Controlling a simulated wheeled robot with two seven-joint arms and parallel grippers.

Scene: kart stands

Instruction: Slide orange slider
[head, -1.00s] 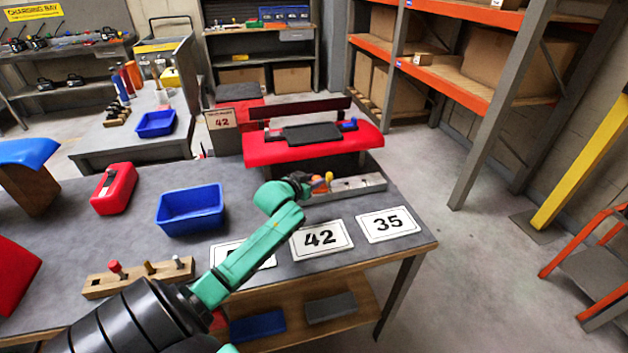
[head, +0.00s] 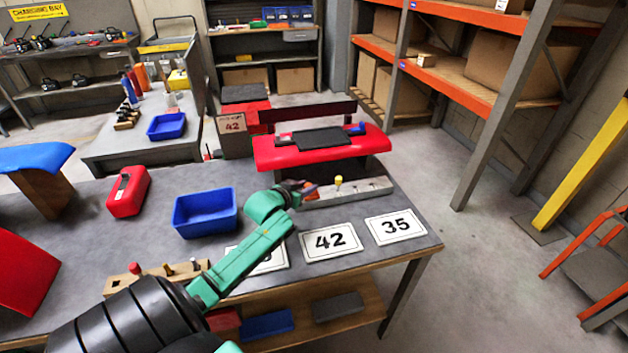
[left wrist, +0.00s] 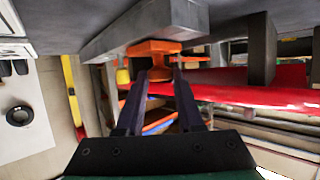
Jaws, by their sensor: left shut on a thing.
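The orange slider (head: 311,187) sits on a grey metal rail (head: 362,189) near the rail's left end, beneath the red kart stand's body. My left gripper (head: 301,189) is at the slider, reaching across the bench from the front. In the left wrist view the orange slider (left wrist: 153,48) shows between the fingertips of my left gripper (left wrist: 159,75), which are shut on it. The grey rail (left wrist: 125,28) runs just beyond it. A yellow knob (head: 339,181) stands on the rail to the right of the slider. My right gripper is not in view.
The red stand (head: 285,155) overhangs the rail from behind. A blue bin (head: 205,212), a red case (head: 128,191) and a wooden peg block (head: 119,281) stand to the left.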

